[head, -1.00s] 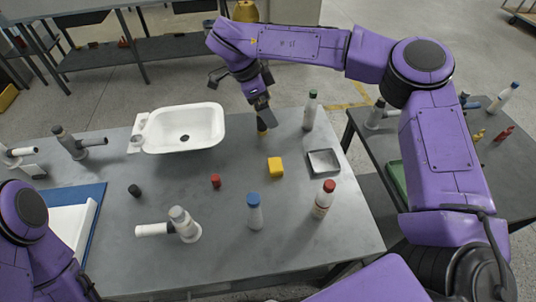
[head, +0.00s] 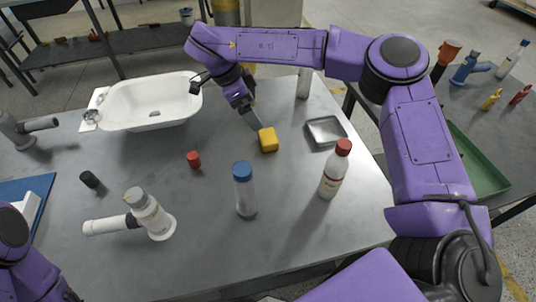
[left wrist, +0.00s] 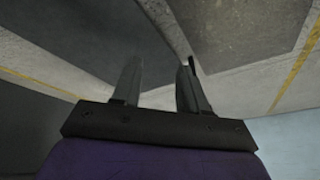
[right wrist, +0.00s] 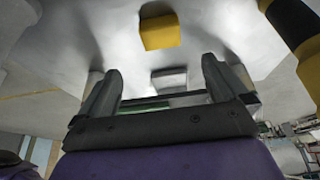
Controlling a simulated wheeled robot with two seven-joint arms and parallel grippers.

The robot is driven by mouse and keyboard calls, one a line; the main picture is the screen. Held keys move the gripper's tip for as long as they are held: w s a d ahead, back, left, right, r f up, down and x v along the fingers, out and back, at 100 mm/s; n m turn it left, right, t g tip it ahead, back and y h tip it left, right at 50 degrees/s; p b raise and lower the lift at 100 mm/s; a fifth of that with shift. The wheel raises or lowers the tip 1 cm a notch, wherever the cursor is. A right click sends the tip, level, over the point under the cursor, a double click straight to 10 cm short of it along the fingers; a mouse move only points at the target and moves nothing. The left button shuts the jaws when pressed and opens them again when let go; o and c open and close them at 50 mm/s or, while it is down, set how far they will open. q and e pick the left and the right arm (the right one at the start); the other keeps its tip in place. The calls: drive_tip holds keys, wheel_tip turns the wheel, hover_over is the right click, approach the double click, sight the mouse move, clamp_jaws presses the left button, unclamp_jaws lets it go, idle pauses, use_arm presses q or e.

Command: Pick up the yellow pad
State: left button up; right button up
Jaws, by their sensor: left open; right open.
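The yellow pad (head: 268,139) is a small rounded block lying on the grey table (head: 300,235), right of the middle. In the right wrist view the yellow pad (right wrist: 160,32) shows beyond the fingertips, near the top centre. My right gripper (head: 253,119) is tilted down just behind and left of the pad in the head view. Its two fingers (right wrist: 162,72) are apart with nothing between them. My left gripper (left wrist: 160,60) is open and empty in the left wrist view, pointing at the floor.
A white basin (head: 150,103) stands left of my right gripper. A metal dish (head: 326,131), a red-capped bottle (head: 335,170), a blue-capped bottle (head: 244,190) and a red cap (head: 193,159) surround the pad. A grey-white pipe fitting (head: 148,214) is front left.

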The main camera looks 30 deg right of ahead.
sight(267, 136)
drive_tip(key=x, duration=1.2)
drive_tip(key=shift+w+a+p, duration=0.15)
drive_tip(key=shift+p, duration=0.2)
drive_tip(key=c, duration=1)
